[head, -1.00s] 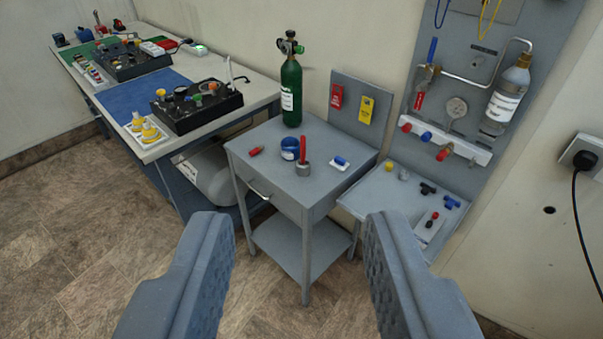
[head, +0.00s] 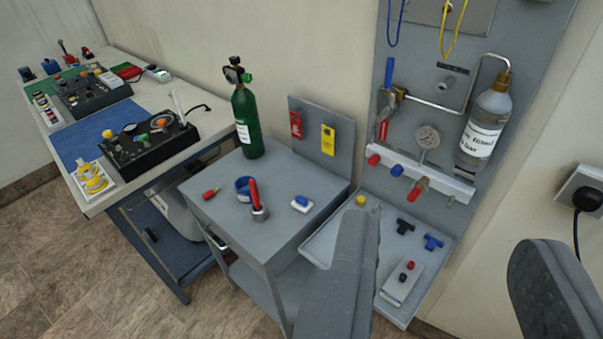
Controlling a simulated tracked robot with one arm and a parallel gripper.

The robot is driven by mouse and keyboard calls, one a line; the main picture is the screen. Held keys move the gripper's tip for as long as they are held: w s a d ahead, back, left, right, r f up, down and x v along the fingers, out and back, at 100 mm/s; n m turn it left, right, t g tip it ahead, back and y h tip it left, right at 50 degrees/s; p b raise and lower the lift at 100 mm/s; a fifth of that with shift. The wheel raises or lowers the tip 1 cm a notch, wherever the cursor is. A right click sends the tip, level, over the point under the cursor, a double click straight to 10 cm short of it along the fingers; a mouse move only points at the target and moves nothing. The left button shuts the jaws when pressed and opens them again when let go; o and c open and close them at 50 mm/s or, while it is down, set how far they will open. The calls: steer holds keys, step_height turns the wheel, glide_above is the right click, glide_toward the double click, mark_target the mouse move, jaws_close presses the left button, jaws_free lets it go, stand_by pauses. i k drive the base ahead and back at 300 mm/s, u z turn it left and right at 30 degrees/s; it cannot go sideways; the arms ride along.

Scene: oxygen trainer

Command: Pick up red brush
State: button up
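A red-handled item (head: 254,193), which looks like the red brush, stands upright with a grey lower end on the grey cabinet top (head: 215,215). It is just in front of a blue round container (head: 243,186); I cannot tell whether they touch. A small red piece (head: 211,193) lies to its left. My gripper (head: 447,245) is open, its two fingers wide apart with nothing between them. Its left finger is right of the cabinet and hides part of the side tray; its right finger is at the right edge. The red-handled item is left of both fingers.
A green cylinder (head: 246,120) stands at the back of the cabinet. The side tray (head: 325,236) holds several small fittings. A wall panel (head: 440,90) rises behind it. A workbench (head: 105,203) stands at left.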

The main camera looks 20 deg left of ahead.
mark_target(251, 183)
steer(key=u, duration=0.2)
steer(key=i, duration=1.3)
steer(key=u, duration=0.7)
